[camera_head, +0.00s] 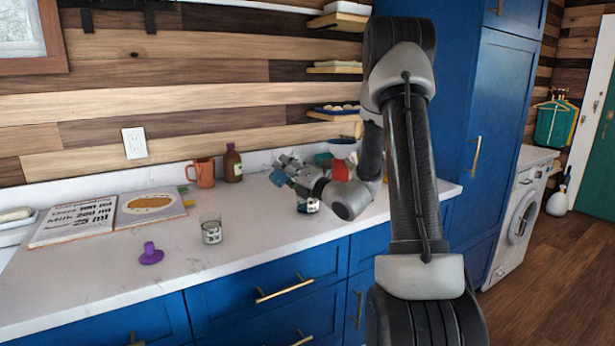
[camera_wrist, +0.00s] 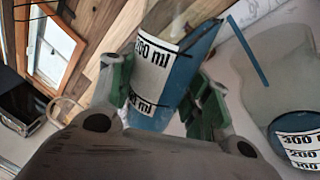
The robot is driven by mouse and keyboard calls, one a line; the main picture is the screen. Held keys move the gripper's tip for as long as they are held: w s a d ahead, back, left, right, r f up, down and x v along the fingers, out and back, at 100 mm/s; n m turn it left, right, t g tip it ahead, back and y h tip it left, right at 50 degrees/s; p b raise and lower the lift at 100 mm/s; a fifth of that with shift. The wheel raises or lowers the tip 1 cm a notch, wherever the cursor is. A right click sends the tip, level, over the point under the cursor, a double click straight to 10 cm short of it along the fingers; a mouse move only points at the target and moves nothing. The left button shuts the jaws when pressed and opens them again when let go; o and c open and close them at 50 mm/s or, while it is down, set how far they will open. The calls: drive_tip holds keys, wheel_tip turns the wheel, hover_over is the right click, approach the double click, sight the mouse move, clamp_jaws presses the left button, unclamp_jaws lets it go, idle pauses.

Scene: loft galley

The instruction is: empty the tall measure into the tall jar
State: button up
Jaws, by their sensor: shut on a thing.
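My gripper (camera_wrist: 165,95) is shut on the tall measure (camera_wrist: 160,62), a clear vessel with a white scale label and blue liquid inside. In the head view my gripper (camera_head: 291,172) holds it tilted above the counter, and only a small blue part of it (camera_head: 278,178) shows. A thin blue streak that looks like pouring liquid runs beside the measure towards the clear jar (camera_wrist: 285,75). The jar has a scale label and blue liquid low inside. In the head view the jar (camera_head: 308,207) stands below my gripper, partly hidden by it.
A clear labelled glass (camera_head: 211,230) and a purple object (camera_head: 151,255) stand on the counter (camera_head: 240,262) to the left. An open book (camera_head: 120,215), copper mug (camera_head: 202,173) and brown bottle (camera_head: 232,165) are behind. A bowl (camera_head: 342,149) and red item (camera_head: 340,170) stand near my arm.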

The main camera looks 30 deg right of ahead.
drive_tip(key=shift+r+m, duration=0.3)
drive_tip(key=shift+m, duration=0.1)
drive_tip(key=shift+f+m+h+p, duration=0.25)
drive_tip(key=shift+m+p, duration=0.25)
drive_tip(key=shift+m, duration=0.5)
idle(0.9)
drive_tip(key=shift+w+d+r+m+t, duration=0.1)
drive_tip(key=shift+d+r+m+t, duration=0.15)
drive_tip(key=shift+m, duration=0.25)
drive_tip(key=shift+d+r+m+t, duration=0.15)
drive_tip(key=shift+r+m, duration=0.2)
drive_tip(key=shift+m, duration=0.15)
idle(1.0)
drive_tip(key=shift+d+r+m+h+p, duration=0.25)
drive_tip(key=shift+r+m, duration=0.2)
drive_tip(key=shift+m, duration=0.4)
drive_tip(key=shift+d+r+m+h+p, duration=0.1)
drive_tip(key=shift+r+m+h+p, duration=0.25)
drive_tip(key=shift+m, duration=0.5)
idle(1.1)
